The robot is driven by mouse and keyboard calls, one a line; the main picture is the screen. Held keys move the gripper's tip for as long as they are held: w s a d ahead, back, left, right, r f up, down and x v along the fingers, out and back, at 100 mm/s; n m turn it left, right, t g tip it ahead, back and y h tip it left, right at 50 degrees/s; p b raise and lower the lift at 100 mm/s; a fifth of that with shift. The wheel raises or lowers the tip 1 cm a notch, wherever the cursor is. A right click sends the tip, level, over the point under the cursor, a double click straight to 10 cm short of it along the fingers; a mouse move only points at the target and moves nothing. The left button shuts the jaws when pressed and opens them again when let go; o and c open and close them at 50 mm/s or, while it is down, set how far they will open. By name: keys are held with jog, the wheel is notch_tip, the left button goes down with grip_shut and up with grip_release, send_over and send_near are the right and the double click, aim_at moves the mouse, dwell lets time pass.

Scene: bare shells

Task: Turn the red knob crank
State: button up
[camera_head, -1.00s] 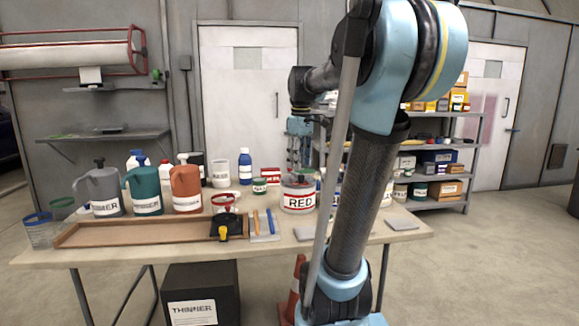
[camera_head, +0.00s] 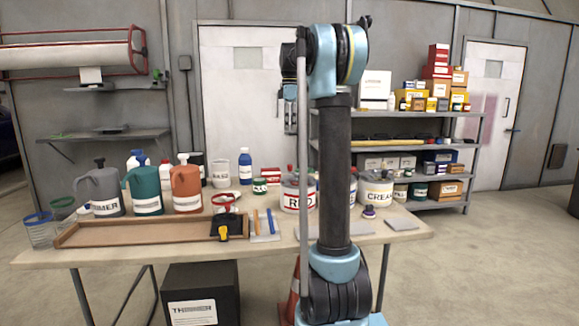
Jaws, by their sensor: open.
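I cannot make out a red knob crank for certain. A black device with a yellow part (camera_head: 223,232) sits at the right end of the wooden tray, with a red ring (camera_head: 224,200) just behind it. A roll holder with a red frame (camera_head: 137,36) hangs on the left wall, with a small red and green part at its right end. My gripper (camera_head: 290,128) hangs fingers down, open and small in view, beyond my upright arm. It is above and behind the table items and touches none of them.
The table (camera_head: 400,237) holds jugs (camera_head: 187,190), a wooden tray (camera_head: 140,233), paint cans and a CREAM can (camera_head: 376,190). A loaded shelf (camera_head: 440,147) stands behind right. The floor at right is clear.

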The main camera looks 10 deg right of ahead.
notch_tip(320, 180, down, 17)
dwell(0.6)
grip_shut()
